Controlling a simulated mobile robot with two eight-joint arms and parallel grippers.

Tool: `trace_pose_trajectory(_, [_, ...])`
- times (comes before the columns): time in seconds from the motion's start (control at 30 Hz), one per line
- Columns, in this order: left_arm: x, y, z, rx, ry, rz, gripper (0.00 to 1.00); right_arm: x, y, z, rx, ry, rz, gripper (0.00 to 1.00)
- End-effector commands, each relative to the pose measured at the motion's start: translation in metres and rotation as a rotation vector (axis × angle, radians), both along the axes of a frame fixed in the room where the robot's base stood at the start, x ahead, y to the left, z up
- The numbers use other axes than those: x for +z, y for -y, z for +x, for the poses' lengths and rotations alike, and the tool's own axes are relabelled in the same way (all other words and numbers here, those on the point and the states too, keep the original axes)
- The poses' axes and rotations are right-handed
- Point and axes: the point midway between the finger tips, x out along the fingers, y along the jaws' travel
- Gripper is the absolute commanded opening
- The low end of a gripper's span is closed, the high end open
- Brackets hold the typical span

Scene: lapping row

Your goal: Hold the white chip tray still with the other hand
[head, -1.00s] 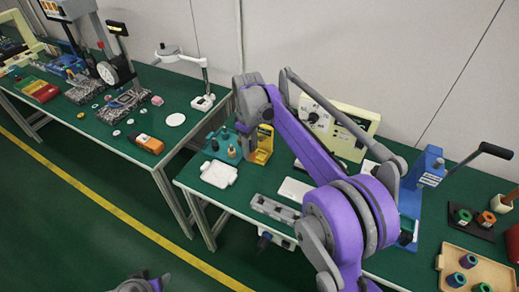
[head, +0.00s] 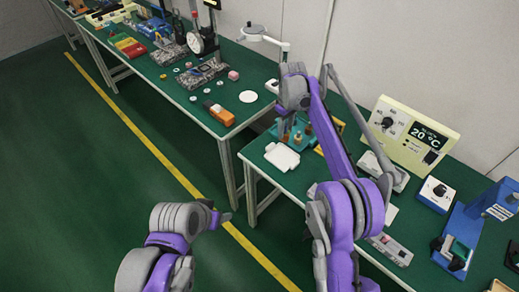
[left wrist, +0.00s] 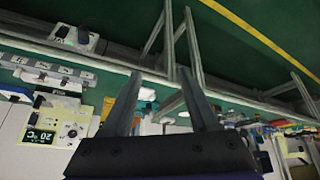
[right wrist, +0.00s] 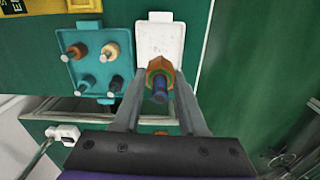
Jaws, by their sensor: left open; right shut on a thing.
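The white chip tray (head: 283,157) lies flat at the left end of the right-hand green table. It also shows in the right wrist view (right wrist: 160,36), just beyond my right fingertips. My right gripper (right wrist: 159,84) is shut on an orange, green and blue piece (right wrist: 160,82), above or beside the tray's near edge; contact is unclear. In the head view the right gripper is largely hidden by its own arm. My left gripper (left wrist: 162,88) is open and empty. In the head view its arm is over the aisle, left of the table, apart from the tray.
A teal holder (right wrist: 68,76) with several pegs stands beside the tray. A yellow block (right wrist: 62,6) lies beyond it. A cream temperature unit (head: 410,135) and a blue press (head: 490,210) stand farther right. The aisle floor left of the table is clear.

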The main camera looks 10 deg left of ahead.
Motion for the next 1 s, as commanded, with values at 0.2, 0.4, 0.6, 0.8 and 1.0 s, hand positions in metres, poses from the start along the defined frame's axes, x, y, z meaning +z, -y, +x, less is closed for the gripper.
trace_pose_trajectory(0.2, [-0.001, 0.022, 0.065, -0.135, 0.073, -0.076, 0.60, 0.000, 0.000, 0.000, 0.000, 0.000, 0.000, 0.00])
trace_pose_trajectory(0.4, [-0.010, 0.037, 0.122, -0.248, 0.168, -0.134, 0.60, 0.000, 0.000, 0.000, 0.000, 0.000, 0.000, 0.00])
trace_pose_trajectory(0.6, [-0.027, 0.045, 0.176, -0.340, 0.284, -0.175, 0.60, 0.000, 0.000, 0.000, 0.000, 0.000, 0.000, 0.00])
trace_pose_trajectory(0.8, [-0.052, 0.047, 0.224, -0.412, 0.416, -0.198, 0.60, 0.000, 0.000, 0.000, 0.000, 0.000, 0.000, 0.00])
trace_pose_trajectory(1.0, [-0.081, 0.044, 0.259, -0.460, 0.546, -0.202, 0.60, 0.000, 0.000, 0.000, 0.000, 0.000, 0.000, 0.00])
